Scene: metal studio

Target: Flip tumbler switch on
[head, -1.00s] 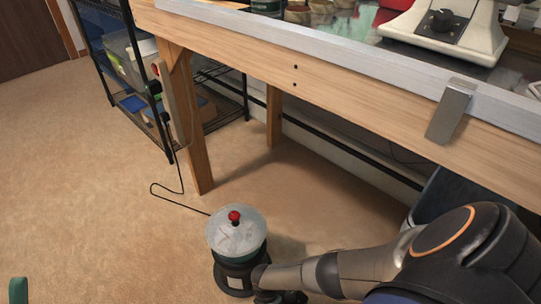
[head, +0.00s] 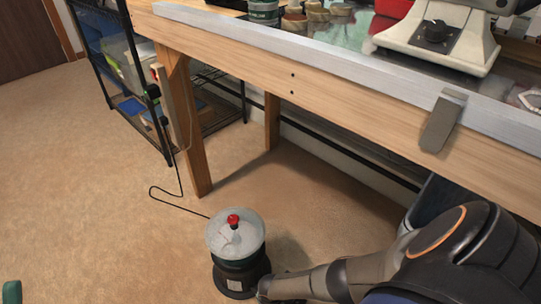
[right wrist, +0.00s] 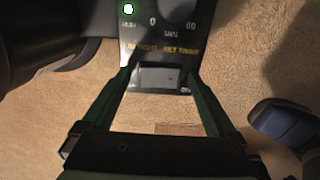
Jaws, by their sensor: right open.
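The tumbler (head: 235,240) stands upright on the floor, with a pale round lid and a red knob on top. Its dark control panel (right wrist: 160,30) fills the top of the right wrist view, with a lit green lamp, a dial and yellow lettering. A grey rectangular piece (right wrist: 160,78), which looks like the switch, sits below the lettering. My right gripper (right wrist: 160,72) is open, its green fingers on either side of this piece; contact is unclear. In the head view the right fingers are hidden low beside the tumbler. Only a green tip of my left gripper (head: 12,292) shows.
A wooden workbench (head: 330,100) with a metal edge runs above and behind the tumbler. A black wire shelf (head: 120,85) stands at the left, and a cord (head: 165,190) runs from the bench leg to the tumbler. Carpet at the left is clear.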

